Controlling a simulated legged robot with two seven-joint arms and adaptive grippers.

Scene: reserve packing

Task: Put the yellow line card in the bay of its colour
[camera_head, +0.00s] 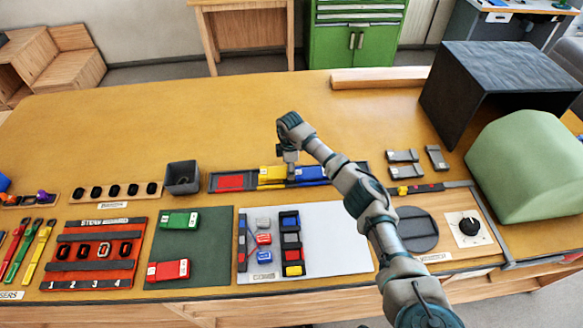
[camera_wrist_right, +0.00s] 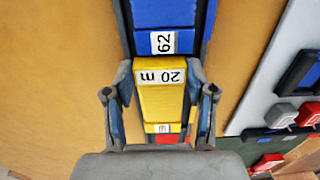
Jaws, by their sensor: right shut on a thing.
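The yellow line card (camera_wrist_right: 162,98), with a white "20 m" label, is between the two fingers of my right gripper (camera_wrist_right: 160,115), which is shut on it. In the head view the right gripper (camera_head: 290,172) is over the long dark tray (camera_head: 213,182). The tray has a red part (camera_head: 230,182) at left, yellow in the middle and a blue part (camera_head: 311,173) at right. The card is in line with the yellow middle bay. I cannot tell whether it rests on the bay floor. My left gripper is out of view.
A grey open box (camera_head: 182,178) stands left of the tray. A green card (camera_head: 179,219) and a red card (camera_head: 168,270) lie on the dark green mat (camera_head: 212,250) in front. Grey blocks (camera_head: 403,156) lie to the right.

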